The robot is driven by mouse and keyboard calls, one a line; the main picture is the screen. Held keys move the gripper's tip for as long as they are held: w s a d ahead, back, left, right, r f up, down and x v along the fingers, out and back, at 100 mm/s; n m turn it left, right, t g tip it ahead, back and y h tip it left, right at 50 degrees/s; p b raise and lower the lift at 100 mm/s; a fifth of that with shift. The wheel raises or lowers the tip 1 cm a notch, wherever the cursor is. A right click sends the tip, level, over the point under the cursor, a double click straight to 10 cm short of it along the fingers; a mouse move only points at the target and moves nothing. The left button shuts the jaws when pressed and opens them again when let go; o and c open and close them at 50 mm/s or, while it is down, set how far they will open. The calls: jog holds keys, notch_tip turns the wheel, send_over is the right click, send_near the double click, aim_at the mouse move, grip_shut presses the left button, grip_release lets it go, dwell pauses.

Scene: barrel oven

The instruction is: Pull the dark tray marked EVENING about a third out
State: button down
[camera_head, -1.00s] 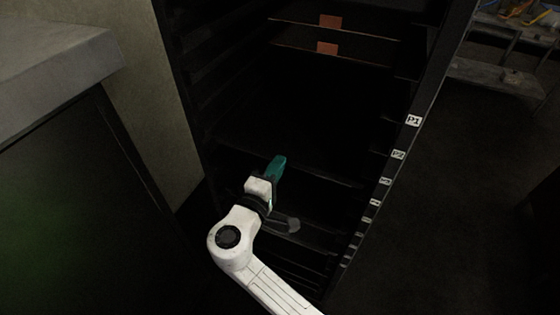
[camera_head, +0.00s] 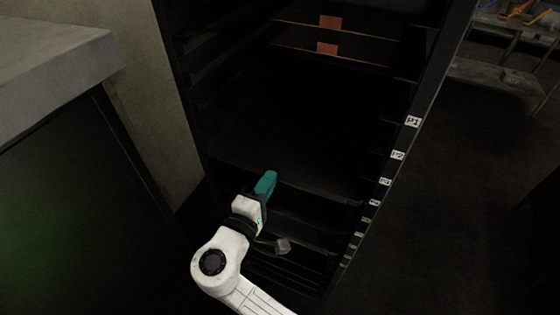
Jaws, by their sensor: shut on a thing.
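A dark tray (camera_head: 300,178) sits low in the black rack, and its front edge shows as a faint line right of my gripper. My gripper (camera_head: 265,184), with teal fingers, is shut on the front edge of this tray. The fingers and wrist cover the left part of that edge. No EVENING marking can be read; the tray front is too dark or covered.
The black rack's right post (camera_head: 400,140) carries white labels, the top one reading P1. Two higher shelves have orange tags (camera_head: 330,22). A grey counter (camera_head: 50,50) stands close on the left. Dark floor (camera_head: 450,220) is open at right.

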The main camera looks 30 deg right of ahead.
jog(key=v, duration=1.6)
jog(key=c, duration=1.2)
grip_release()
jog(key=shift+s+a, duration=0.1)
jog(key=shift+a, duration=0.05)
jog(key=shift+c, duration=0.2)
jog(key=b+v, duration=0.1)
jog(key=v, duration=0.7)
jog(key=shift+s, duration=0.1)
